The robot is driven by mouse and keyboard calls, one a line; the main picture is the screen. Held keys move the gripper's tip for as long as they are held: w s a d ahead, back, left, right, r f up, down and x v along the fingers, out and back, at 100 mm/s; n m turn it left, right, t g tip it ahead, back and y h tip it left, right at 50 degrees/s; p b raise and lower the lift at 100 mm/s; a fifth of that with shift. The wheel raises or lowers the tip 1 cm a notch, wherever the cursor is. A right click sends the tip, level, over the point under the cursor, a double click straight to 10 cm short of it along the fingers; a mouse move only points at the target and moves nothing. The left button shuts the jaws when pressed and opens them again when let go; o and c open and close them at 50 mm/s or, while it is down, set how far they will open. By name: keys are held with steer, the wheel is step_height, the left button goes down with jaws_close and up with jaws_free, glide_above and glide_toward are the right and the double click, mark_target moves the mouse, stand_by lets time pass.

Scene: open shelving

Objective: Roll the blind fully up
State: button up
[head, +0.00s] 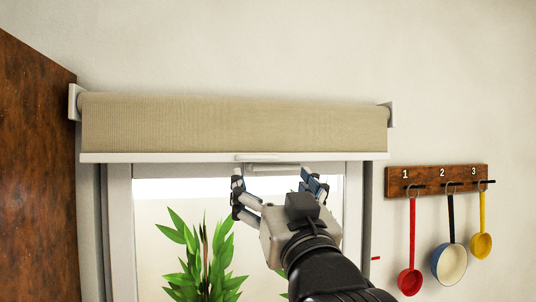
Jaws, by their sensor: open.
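The beige blind (235,122) is rolled mostly up on its roller, between white end brackets at the top of the window. Its white bottom bar (150,157) hangs just below the fabric, with a small pale handle (271,168) at its middle. My gripper (279,182) is open just below the bar, with one finger to the left of the handle and one to the right. I cannot tell whether the fingers touch the bar or handle.
A white window frame (119,225) surrounds the opening, with a green plant (205,262) seen through it. A brown wooden panel (38,170) stands at the left. A numbered hook rack (436,180) holds red, blue and yellow utensils on the right wall.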

mark_target(260, 157)
steer(key=p+x, duration=0.3)
steer(key=x, duration=0.8)
steer(key=shift+w, duration=0.15)
steer(key=shift+c, duration=0.4)
steer(key=c, duration=1.6)
step_height(260, 157, up, 3)
steer(key=shift+f, duration=0.25)
steer(key=shift+s+d+r, duration=0.1)
steer(key=shift+s+r, duration=0.1)
steer(key=shift+r, duration=0.15)
steer(key=o, duration=1.4)
steer(key=shift+r, duration=0.1)
steer(key=shift+o, duration=1.3)
steer(key=shift+w, duration=0.15)
steer(key=shift+f, duration=0.3)
